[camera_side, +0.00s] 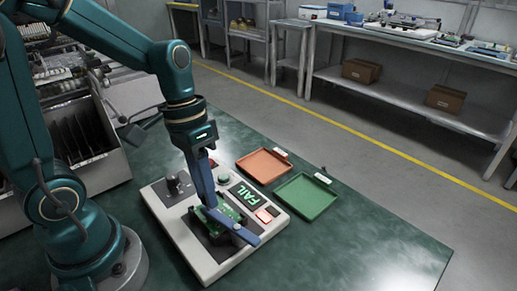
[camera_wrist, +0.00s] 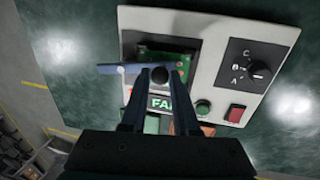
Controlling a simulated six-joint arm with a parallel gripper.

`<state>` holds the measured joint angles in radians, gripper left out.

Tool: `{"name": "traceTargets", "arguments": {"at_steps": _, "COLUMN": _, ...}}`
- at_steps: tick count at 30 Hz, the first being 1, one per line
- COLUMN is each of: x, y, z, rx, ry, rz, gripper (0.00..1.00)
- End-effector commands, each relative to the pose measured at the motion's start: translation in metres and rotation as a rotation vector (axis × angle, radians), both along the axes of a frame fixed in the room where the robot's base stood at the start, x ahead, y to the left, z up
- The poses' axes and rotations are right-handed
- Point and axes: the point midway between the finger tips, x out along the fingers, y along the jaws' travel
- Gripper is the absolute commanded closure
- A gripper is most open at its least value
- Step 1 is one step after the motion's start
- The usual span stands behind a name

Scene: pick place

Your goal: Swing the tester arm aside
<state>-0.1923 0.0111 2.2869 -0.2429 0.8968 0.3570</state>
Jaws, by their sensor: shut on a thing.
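The tester (camera_side: 190,245) is a pale box on the green table. Its blue tester arm (camera_side: 246,236) lies across a green circuit board (camera_side: 228,207). In the wrist view the blue arm (camera_wrist: 112,69) reaches left from a black knob (camera_wrist: 160,75), with the board (camera_wrist: 163,58) behind it. My gripper (camera_side: 210,205) points down at the tester arm. In the wrist view my gripper (camera_wrist: 161,74) has a finger on each side of the knob and is shut on it. The display (camera_side: 245,194) reads FAIL, partly hidden by my fingers in the wrist view.
An orange tray (camera_side: 263,166) and a green tray (camera_side: 306,197) lie empty behind the tester. A selector dial (camera_wrist: 258,70) marked A, B, C, a green button (camera_wrist: 203,108) and a red switch (camera_wrist: 236,114) sit on its panel. The table's right side is clear.

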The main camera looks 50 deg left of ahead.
Motion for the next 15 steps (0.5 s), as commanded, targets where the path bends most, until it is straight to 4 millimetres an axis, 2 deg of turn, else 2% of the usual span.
{"name": "traceTargets", "arguments": {"at_steps": 15, "x": -0.029, "y": -0.012, "z": 0.0, "rx": 0.002, "ry": -0.007, "rz": 0.456, "gripper": 1.0}}
